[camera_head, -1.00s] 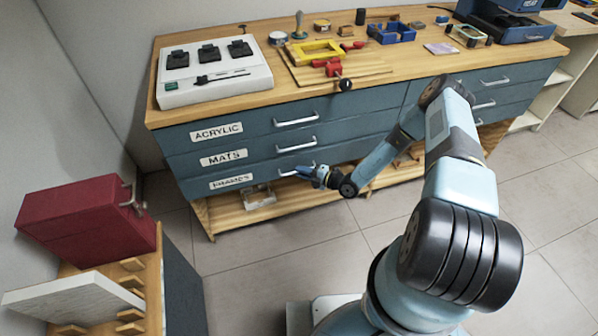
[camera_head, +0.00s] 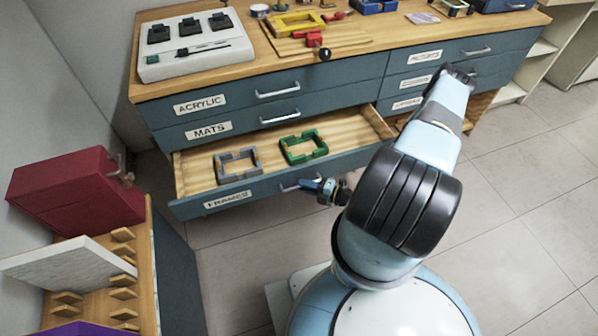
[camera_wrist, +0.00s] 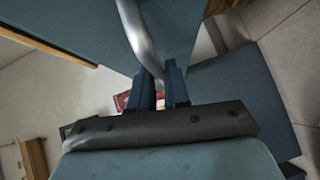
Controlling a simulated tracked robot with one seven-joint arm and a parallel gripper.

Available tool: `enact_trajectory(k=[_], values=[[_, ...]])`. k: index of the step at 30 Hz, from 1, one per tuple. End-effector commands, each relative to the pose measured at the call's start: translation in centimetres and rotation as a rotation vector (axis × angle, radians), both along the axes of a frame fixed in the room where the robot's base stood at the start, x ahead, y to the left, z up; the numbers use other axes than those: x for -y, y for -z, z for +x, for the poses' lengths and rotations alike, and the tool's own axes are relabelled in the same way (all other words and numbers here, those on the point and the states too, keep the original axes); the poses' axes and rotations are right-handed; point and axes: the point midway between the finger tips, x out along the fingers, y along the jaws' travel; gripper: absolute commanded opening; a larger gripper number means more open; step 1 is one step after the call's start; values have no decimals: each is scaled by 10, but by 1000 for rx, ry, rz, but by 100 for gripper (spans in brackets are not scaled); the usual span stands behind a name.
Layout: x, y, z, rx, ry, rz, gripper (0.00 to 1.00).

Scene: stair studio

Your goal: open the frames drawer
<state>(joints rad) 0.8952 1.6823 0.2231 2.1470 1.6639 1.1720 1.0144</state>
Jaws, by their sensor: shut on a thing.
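The frames drawer (camera_head: 207,181) is the lowest on the left of the blue cabinet, with a "FRAMES" label on its front. It stands pulled well out. Inside lie a grey frame (camera_head: 236,166) and a green frame (camera_head: 303,147), apart from each other. My gripper (camera_head: 310,186) is at the drawer's handle (camera_head: 290,187), at the right part of its front. In the wrist view, the fingers (camera_wrist: 159,84) are shut on the curved metal handle (camera_wrist: 137,35).
The acrylic drawer (camera_head: 240,98) and mats drawer (camera_head: 250,120) above are shut. The worktop (camera_head: 385,32) holds a white panel (camera_head: 185,45) and several tools. A red case (camera_head: 75,190) stands on a wooden rack at the left. Tiled floor (camera_head: 235,245) is clear before the drawer.

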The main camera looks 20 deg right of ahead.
Motion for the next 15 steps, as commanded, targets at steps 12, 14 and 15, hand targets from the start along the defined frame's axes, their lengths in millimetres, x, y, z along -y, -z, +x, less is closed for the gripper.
enact_trajectory(k=[12, 14, 15], values=[[5, 4, -73, -9, 2, -9, 0], [5, 4, -77, -7, 2, -9, 0], [5, 4, -79, -7, 2, -9, 0]])
